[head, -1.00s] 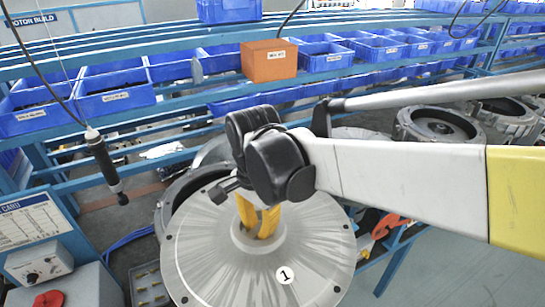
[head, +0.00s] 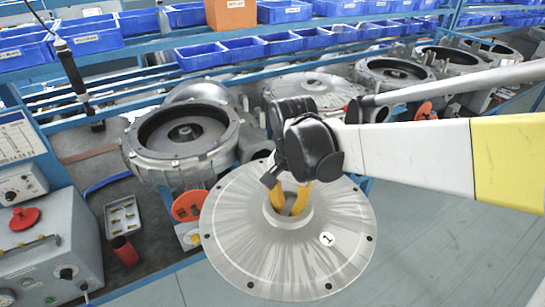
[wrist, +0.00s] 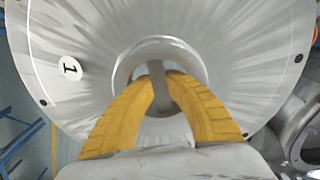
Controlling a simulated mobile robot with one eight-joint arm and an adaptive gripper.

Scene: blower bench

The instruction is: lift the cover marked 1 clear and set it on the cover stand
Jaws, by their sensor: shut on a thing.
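The cover marked 1 (head: 235,240) is a round grey metal disc with a raised hub and small dark holes around its rim. My gripper (head: 290,203) has its yellow fingers down in the hub. In the wrist view the fingers (wrist: 163,84) are shut on a bar across the hub of the cover (wrist: 230,35). The cover hangs in front of the bench, its underside hidden. An open blower housing (head: 138,165) stands at its upper left, apart from it in the head view. I cannot make out the cover stand.
Another disc-shaped cover (head: 335,84) lies on the bench behind my gripper, with open housings (head: 380,80) to its right. A control box (head: 45,250) with a red knob and a small tray (head: 123,217) are at left. Blue bins line the back. Open floor (head: 450,250) shows at right.

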